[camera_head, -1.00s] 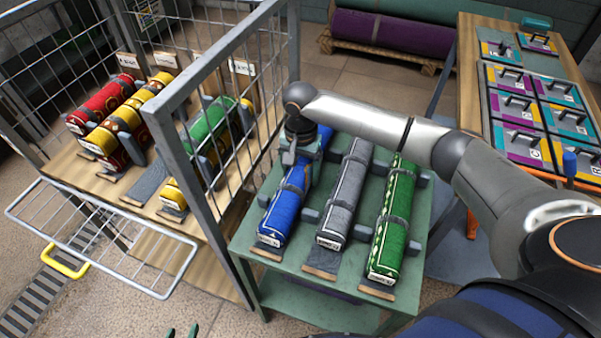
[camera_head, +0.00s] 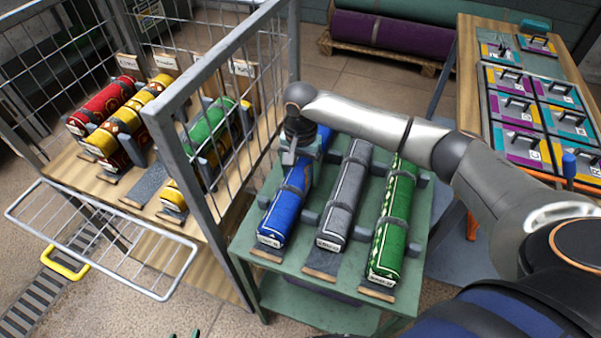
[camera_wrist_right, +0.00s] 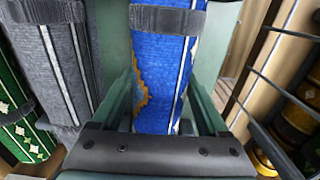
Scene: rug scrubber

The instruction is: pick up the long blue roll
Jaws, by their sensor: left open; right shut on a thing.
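The long blue roll (camera_head: 285,214) lies in holders on the green table (camera_head: 325,283), left of a grey roll and a green roll. My right gripper (camera_head: 308,158) reaches down over the far part of the blue roll. In the right wrist view its two fingers (camera_wrist_right: 165,105) lie on either side of the blue roll (camera_wrist_right: 165,65), shut on it. A dark strap crosses the roll there. The roll still appears to rest on the table. Only the green fingertips of my left gripper (camera_head: 184,335) show at the bottom edge, apart from everything.
A grey roll (camera_head: 345,195) and a green roll (camera_head: 391,225) lie close beside the blue one. The wire cage panel (camera_head: 225,130) stands just left of the table. A shelf inside it holds several red, yellow and green rolls. A case table (camera_head: 505,40) is at the right.

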